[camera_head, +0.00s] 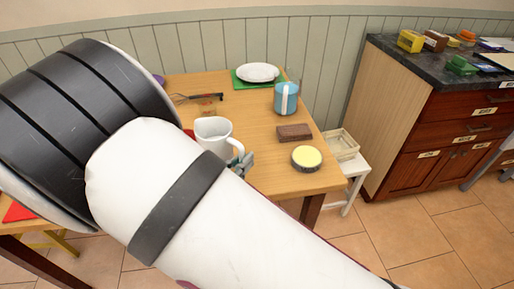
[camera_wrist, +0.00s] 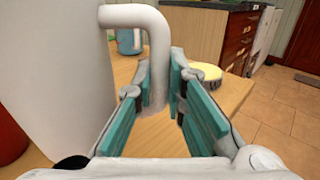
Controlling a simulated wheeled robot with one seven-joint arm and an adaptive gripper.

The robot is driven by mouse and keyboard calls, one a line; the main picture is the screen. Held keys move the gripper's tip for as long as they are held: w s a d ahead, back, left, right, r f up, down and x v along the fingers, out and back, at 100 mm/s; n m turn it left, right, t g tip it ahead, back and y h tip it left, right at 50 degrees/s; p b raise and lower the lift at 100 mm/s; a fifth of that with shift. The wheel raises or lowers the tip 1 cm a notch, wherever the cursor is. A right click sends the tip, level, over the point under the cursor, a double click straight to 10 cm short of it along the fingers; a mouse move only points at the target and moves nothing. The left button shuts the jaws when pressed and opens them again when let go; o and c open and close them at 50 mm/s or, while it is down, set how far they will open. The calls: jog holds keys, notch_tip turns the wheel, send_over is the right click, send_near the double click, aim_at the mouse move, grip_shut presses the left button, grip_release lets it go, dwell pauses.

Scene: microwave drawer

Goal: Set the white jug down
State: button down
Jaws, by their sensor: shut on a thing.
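The white jug (camera_head: 211,128) is upright over the near part of the wooden table (camera_head: 240,104) in the head view. In the wrist view the jug (camera_wrist: 50,75) fills the left side, its handle (camera_wrist: 158,45) running down between my fingers. My gripper (camera_wrist: 162,95) has teal pads and is shut on the handle. In the head view only a grey bit of my gripper (camera_head: 243,163) shows by the handle; my arm hides the rest. The jug's base is hidden, so I cannot tell whether it touches the table.
A brown block (camera_head: 294,132), a round yellow-topped thing (camera_head: 306,158) and a blue mug (camera_head: 286,99) stand right of the jug. A white plate (camera_head: 258,72) on a green mat and a whisk (camera_head: 190,98) lie farther back. Bare wood lies between them.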

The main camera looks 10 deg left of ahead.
jog(key=shift+w+d+f+b, duration=0.25)
jog(key=shift+w+d+f, duration=0.5)
jog(key=shift+w, duration=1.15)
jog(key=shift+w+d+f+b, duration=0.25)
jog(key=shift+w+d+f, duration=0.5)
jog(key=shift+w, duration=1.1)
jog(key=shift+w+d+f+b, duration=0.25)
jog(key=shift+w+d+f, duration=0.5)
jog(key=shift+w, duration=1.15)
jog(key=shift+f, duration=0.2)
jog(key=c, duration=1.6)
grip_release()
jog(key=shift+c, duration=0.2)
jog(key=shift+r, duration=0.15)
jog(key=v, duration=1.2)
jog(key=shift+p, duration=0.35)
jog(key=shift+d, duration=0.15)
